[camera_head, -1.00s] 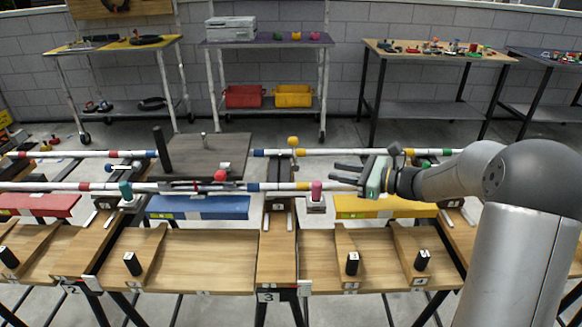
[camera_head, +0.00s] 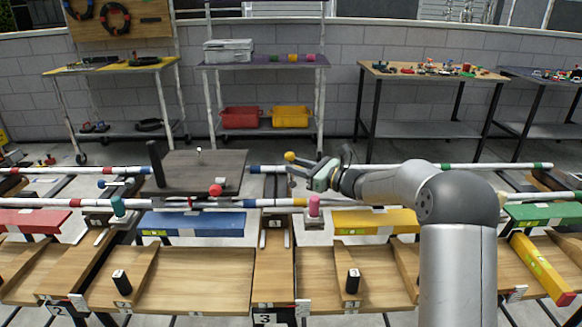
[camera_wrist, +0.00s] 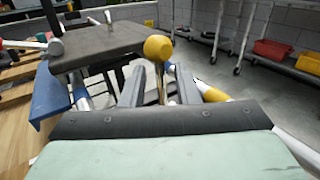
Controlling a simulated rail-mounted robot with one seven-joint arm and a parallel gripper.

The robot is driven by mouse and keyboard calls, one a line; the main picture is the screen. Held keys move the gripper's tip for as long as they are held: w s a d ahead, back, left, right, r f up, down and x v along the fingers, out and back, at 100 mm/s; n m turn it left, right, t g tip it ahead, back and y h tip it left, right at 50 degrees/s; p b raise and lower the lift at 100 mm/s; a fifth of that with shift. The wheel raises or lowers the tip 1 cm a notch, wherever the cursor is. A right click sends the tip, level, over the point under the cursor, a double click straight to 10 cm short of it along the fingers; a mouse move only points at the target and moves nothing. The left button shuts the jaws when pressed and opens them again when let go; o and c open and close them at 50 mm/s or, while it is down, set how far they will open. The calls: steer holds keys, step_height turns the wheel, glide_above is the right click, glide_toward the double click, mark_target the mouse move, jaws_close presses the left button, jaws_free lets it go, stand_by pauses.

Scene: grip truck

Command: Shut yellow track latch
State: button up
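The yellow track latch shows as a round yellow knob (camera_head: 290,157) on the far rail, right of the dark platform. In the wrist view the yellow knob (camera_wrist: 158,48) sits on a thin upright brass-coloured stem. My gripper (camera_head: 296,168) points left and reaches the latch. In the wrist view the two dark fingers of my gripper (camera_wrist: 160,75) are apart, one on each side of the stem, with the knob above and between them. I cannot tell whether either finger touches the stem. The lower part of the latch is partly hidden.
The dark platform cart (camera_head: 205,172) stands left of the latch. A red knob (camera_head: 215,190), a pink knob (camera_head: 314,206) and a teal knob (camera_head: 118,206) stand along the near rail. A blue knob (camera_head: 102,184) is at the far left. Shelves and tables stand farther back.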

steer(key=shift+x, duration=1.3)
jaws_close()
